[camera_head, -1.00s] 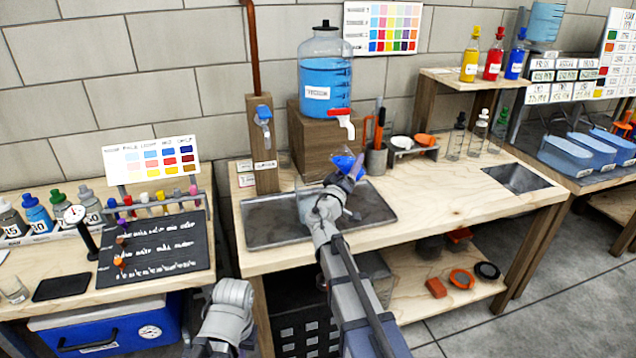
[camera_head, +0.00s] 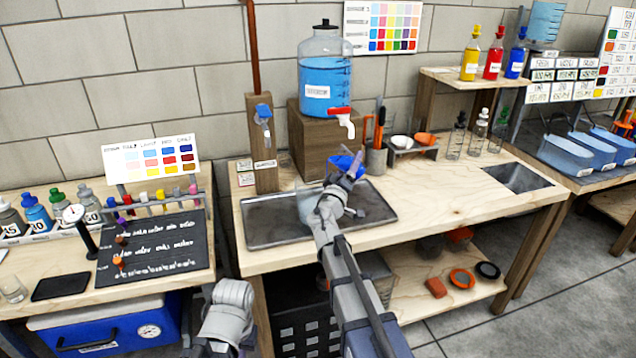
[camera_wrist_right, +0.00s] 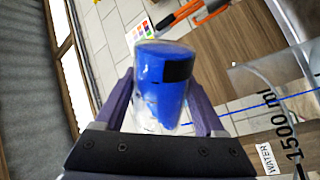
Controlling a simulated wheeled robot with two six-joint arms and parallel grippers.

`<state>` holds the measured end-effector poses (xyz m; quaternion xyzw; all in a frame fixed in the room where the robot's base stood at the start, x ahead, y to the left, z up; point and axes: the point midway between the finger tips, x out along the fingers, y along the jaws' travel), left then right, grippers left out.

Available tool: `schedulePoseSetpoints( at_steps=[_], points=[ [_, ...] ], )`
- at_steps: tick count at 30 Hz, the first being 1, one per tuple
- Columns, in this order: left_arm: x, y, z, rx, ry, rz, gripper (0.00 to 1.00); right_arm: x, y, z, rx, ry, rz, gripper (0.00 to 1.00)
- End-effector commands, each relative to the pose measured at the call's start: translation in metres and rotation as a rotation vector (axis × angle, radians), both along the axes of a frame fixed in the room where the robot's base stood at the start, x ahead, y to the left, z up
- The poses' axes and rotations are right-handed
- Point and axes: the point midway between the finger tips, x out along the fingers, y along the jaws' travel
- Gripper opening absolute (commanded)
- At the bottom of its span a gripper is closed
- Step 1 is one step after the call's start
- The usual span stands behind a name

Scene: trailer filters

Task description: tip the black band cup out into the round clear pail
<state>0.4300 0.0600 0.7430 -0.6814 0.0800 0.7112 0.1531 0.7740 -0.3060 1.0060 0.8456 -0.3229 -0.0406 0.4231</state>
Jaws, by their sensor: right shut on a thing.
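My right gripper (camera_head: 348,178) is shut on the black band cup (camera_wrist_right: 160,95), a clear cup with blue contents and a black patch near its rim. In the right wrist view the cup sits between the two purple fingers. In the head view the blue of the cup (camera_head: 344,164) shows above the tray, partly behind my gripper. The round clear pail (camera_head: 307,203) stands on the tray, mostly hidden by my right arm. Its clear wall with a "1500 ml" mark (camera_wrist_right: 248,82) is beside the cup in the right wrist view.
A grey metal tray (camera_head: 270,232) lies on the wooden bench. A blue-filled dispenser (camera_head: 326,85) with a red-handled tap (camera_head: 341,113) stands on a block behind the cup. A tool holder (camera_head: 376,160) is to the right.

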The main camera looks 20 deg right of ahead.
Motion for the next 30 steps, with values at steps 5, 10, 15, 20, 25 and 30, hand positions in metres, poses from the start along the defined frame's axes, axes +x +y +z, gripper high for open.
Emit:
schedulePoseSetpoints(
  at_steps=[5, 10, 15, 20, 25, 30],
  points=[
    [0.0000, 0.0000, -0.0023, 0.000, 0.000, 0.000, 0.00, -0.0003, -0.0006, -0.0014, -0.022, 0.010, -0.001, 0.05],
    [0.0000, 0.0000, -0.0035, 0.000, 0.000, 0.000, 0.00, -0.0005, -0.0008, -0.0019, -0.038, 0.018, -0.001, 0.05],
    [0.0000, 0.0000, -0.0047, 0.000, 0.000, 0.000, 0.00, -0.0005, -0.0009, -0.0025, -0.053, 0.025, 0.000, 0.05],
    [-0.0001, 0.0000, -0.0058, 0.000, 0.000, 0.000, 0.00, -0.0006, -0.0011, -0.0031, -0.067, 0.032, -0.001, 0.05],
    [0.0000, 0.0000, -0.0068, 0.000, 0.000, 0.000, 0.00, -0.0006, -0.0010, -0.0036, -0.081, 0.039, -0.001, 0.05],
    [0.0000, 0.0001, -0.0078, 0.000, 0.000, 0.000, 0.00, -0.0005, -0.0011, -0.0041, -0.093, 0.046, 0.000, 0.05]
  ],
)
